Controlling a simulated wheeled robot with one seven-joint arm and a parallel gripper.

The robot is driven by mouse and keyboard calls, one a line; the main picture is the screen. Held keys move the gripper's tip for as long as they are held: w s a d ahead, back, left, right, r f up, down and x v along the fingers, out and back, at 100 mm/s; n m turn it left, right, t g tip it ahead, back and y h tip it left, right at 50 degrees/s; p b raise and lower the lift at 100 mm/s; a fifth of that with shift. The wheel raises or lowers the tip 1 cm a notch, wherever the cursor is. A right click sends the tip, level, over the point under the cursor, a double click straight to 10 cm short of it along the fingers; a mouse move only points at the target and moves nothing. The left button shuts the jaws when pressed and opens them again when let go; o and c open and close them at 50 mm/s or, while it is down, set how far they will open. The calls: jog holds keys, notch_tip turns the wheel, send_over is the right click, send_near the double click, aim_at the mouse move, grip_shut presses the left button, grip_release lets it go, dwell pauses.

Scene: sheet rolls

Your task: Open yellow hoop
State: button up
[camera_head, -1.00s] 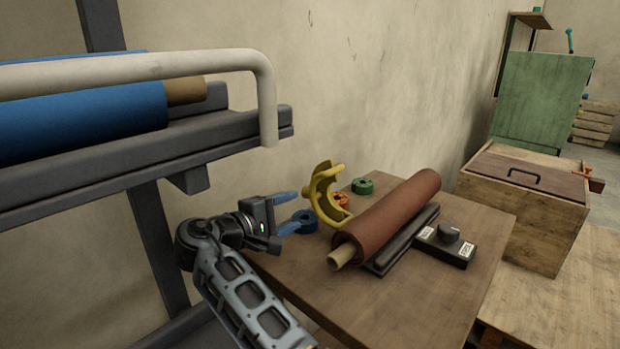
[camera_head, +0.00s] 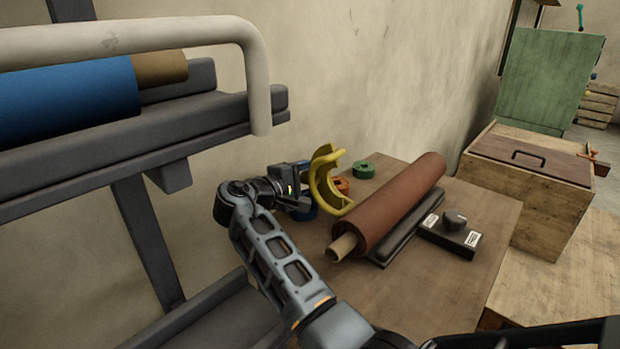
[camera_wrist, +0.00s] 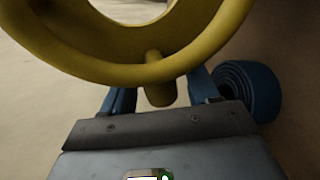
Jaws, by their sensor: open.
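In the wrist view the hoop's rim (camera_wrist: 150,72) arches close in front of my gripper (camera_wrist: 160,98). A short yellow knob (camera_wrist: 159,94) on the rim sits between the two open blue fingers. I cannot tell whether they touch it.
A blue tape roll (camera_wrist: 250,90) lies just right of my fingers in the wrist view. Green (camera_head: 363,170) and orange (camera_head: 342,185) tape rolls lie behind the hoop. A black box with a knob (camera_head: 452,235) is to the right. A rack with a white rail (camera_head: 262,90) stands left.

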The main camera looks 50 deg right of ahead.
jog(key=shift+c, duration=0.2)
grip_shut()
dwell(0.4)
